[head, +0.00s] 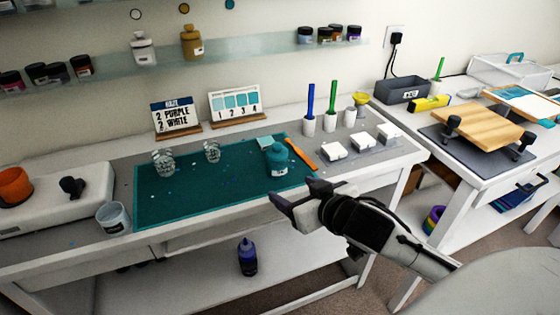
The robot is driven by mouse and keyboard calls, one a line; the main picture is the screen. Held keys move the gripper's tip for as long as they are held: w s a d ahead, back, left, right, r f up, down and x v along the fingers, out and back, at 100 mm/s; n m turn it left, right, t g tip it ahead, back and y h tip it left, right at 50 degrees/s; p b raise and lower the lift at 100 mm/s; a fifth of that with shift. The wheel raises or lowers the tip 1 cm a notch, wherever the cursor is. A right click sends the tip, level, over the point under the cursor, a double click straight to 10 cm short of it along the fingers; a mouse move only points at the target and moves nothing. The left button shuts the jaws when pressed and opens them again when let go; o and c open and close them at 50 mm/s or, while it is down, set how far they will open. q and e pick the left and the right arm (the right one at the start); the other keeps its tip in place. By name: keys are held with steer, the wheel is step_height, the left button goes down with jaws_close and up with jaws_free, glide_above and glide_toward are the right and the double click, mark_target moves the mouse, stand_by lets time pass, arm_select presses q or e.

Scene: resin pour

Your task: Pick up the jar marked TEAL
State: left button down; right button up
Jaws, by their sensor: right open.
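A teal bottle-like jar (277,161) with a small label stands upright on the green mat (205,192), near its right end. The label is too small to read. My right gripper (292,191) is open and empty, in front of the teal jar and apart from it in the picture. Its fingers point left and toward the table. My left gripper is not in view.
An orange-handled tool (300,154) lies just right of the jar. Two clear cups (163,162) stand on the mat's back left. White blocks (334,150) and upright brushes (310,122) are to the right. The mat's front middle is mostly clear.

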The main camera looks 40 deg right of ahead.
mark_target(283, 167)
steer(key=w+r, duration=0.1)
steer(key=w+d+r+t, duration=0.1)
steer(key=w, duration=0.1)
steer(key=shift+d, duration=0.1)
steer(key=x, duration=0.3)
steer(key=shift+w, duration=0.3)
steer(key=x, duration=0.4)
steer(key=shift+w+d+f+p, duration=0.1)
steer(key=shift+w+d+p, duration=0.1)
steer(key=shift+d+p, duration=0.2)
steer(key=shift+w+f, duration=0.3)
steer(key=shift+w, duration=0.25)
steer(key=c, duration=1.3)
steer(key=shift+r, duration=0.15)
steer(key=shift+c, duration=0.4)
